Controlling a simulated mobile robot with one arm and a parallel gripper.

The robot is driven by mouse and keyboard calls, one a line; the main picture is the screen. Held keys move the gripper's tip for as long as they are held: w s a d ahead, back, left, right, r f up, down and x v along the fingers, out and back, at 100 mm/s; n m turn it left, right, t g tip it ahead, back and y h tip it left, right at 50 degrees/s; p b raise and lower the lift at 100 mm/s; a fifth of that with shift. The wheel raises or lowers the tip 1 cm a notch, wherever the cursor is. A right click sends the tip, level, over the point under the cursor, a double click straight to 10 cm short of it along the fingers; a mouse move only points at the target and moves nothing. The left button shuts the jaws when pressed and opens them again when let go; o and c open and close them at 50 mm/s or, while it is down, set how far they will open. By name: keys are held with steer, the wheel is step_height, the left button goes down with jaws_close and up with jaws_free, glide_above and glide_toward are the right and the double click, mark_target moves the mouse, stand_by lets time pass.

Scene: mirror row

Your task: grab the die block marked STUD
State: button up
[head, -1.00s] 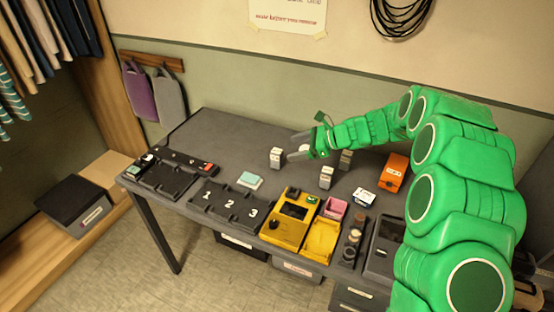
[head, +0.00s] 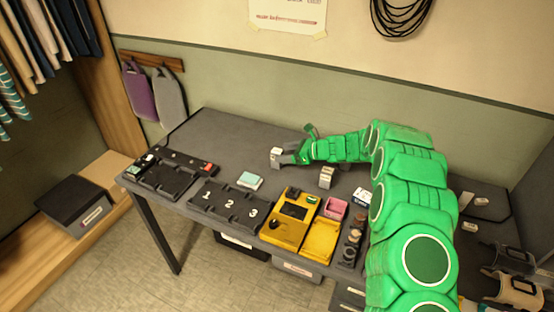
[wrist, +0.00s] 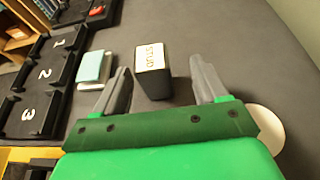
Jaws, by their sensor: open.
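The die block marked STUD (wrist: 153,76) stands upright on the table in the wrist view, dark-sided with a pale labelled top. It lies between the fingers of my open gripper (wrist: 160,85), nearer the left finger, with a gap to the right one. No firm contact is clear. In the head view the block (head: 275,158) is a small pale-topped piece at the tip of my gripper (head: 290,153), partly covered by a finger.
Another block (head: 326,177) stands right of my gripper. A numbered tray (head: 222,204), a teal-topped block (head: 250,180) and a yellow device (head: 290,220) lie along the front. A pale round thing (wrist: 266,122) is beside my gripper. The table's back left is clear.

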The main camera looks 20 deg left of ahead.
mark_target(273, 155)
steer(key=shift+s+x, duration=0.25)
steer(key=shift+x, duration=1.15)
steer(key=shift+s+x, duration=0.2)
steer(key=shift+x, duration=1.15)
steer(key=c, duration=1.2)
steer(key=shift+r, duration=0.1)
